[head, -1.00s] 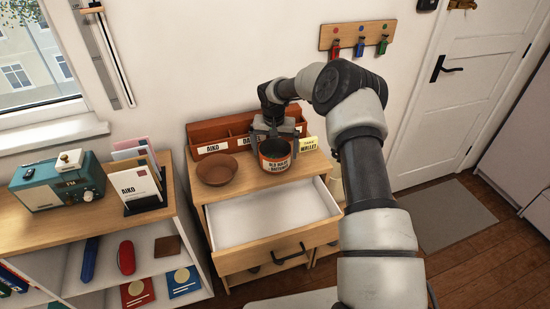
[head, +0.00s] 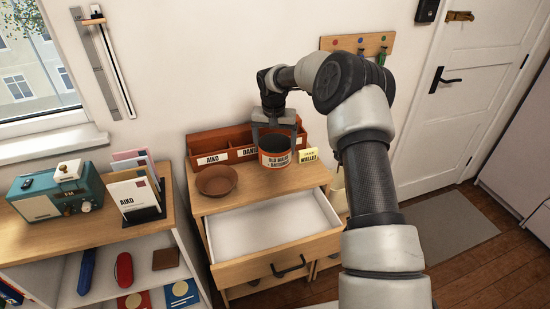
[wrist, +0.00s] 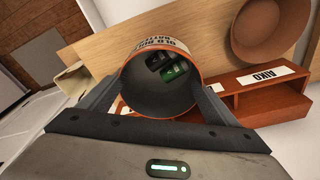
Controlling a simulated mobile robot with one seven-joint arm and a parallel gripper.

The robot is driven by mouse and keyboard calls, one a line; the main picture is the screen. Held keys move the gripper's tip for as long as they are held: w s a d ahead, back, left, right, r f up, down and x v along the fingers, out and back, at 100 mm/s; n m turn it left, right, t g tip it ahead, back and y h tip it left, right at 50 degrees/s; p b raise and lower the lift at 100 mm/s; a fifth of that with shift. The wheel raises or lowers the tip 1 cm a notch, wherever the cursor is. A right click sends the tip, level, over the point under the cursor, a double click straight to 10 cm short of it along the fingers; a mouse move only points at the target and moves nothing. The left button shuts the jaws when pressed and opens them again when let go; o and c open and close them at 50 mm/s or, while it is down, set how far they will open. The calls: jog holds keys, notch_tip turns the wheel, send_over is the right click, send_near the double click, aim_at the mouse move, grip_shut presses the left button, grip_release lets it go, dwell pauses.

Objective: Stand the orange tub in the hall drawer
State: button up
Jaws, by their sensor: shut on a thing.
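The orange tub (head: 276,158) is a round open tub with a white label reading "OLD BULBS BATTERIES". My gripper (head: 274,122) is shut on it, one finger on each side, above the top of the hall cabinet near the letter rack. In the wrist view the tub (wrist: 163,85) is between the fingers, with dark green and black batteries inside. Whether its base touches the cabinet top is hard to tell. The hall drawer (head: 270,232) is pulled open below and in front, with an empty white interior.
A brown bowl (head: 216,181) sits on the cabinet top left of the tub. A reddish letter rack (head: 212,146) stands behind, and a yellow "WALLET" note (head: 308,156) is at right. A shelf with a teal radio (head: 45,194) stands at left.

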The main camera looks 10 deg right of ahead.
notch_tip(320, 180, up, 2)
jog(key=shift+s+r, duration=0.1)
jog(key=shift+r, duration=0.15)
jog(key=shift+s+a+r+n, duration=0.1)
jog(key=shift+s+r+n, duration=0.15)
jog(key=shift+s, duration=0.3)
jog(key=shift+s+r+n, duration=0.15)
jog(key=shift+s+r, duration=0.1)
jog(key=shift+s, duration=0.25)
jog(key=s+f+n, duration=0.1)
jog(key=s+n, duration=0.1)
jog(key=s, duration=1.5)
jog(key=m+b, duration=0.2)
jog(key=b, duration=1.9)
send_over(276, 242)
notch_tip(276, 242, down, 15)
notch_tip(276, 242, down, 10)
jog(key=b, duration=0.3)
jog(key=shift+r, duration=0.25)
